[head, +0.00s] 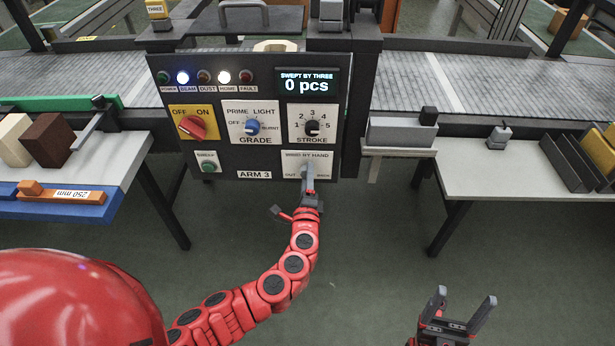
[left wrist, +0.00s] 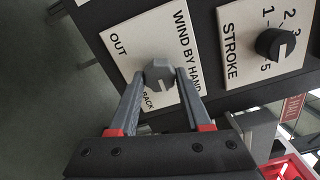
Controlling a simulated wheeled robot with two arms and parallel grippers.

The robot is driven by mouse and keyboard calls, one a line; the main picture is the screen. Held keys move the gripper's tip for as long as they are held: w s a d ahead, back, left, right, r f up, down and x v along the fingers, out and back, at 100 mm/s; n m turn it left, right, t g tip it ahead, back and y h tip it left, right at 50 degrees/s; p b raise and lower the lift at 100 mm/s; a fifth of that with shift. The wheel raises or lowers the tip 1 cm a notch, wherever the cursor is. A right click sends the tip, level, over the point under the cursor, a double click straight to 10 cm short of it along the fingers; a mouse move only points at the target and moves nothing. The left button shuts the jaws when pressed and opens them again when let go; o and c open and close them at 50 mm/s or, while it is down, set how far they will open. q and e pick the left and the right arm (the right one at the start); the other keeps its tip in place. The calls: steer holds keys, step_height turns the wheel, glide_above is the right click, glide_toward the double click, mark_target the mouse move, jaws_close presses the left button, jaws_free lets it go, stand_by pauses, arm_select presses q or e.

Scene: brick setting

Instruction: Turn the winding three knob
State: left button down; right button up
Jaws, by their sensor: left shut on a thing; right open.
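The winding knob (left wrist: 159,73) is a small grey faceted knob on a white plate (left wrist: 127,38) lettered "WIND BY HAND", with "OUT" and a partly covered word near "RACK". My left gripper (left wrist: 160,80) has one finger on each side of the knob and is shut on it. In the head view my left gripper (head: 308,178) reaches the lower right of the control panel (head: 240,174), marked "ARM 3", and hides most of the knob. My right gripper (head: 463,302) is open and empty over the floor at lower right.
Above the plate is the black STROKE knob (head: 312,127). Beside it are the blue GRADE knob (head: 252,126) and red OFF/ON switch (head: 192,126). The display (head: 307,83) reads "0 pcs". Side tables (head: 500,176) flank the panel; floor in front is clear.

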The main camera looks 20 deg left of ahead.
arm_select(q)
steer(key=shift+f, duration=0.1)
steer(key=shift+c, duration=1.8)
jaws_free()
steer(key=b+v, duration=0.2)
steer(key=v, duration=1.5)
steer(key=shift+s+b, duration=0.25)
steer(key=shift+b, duration=0.05)
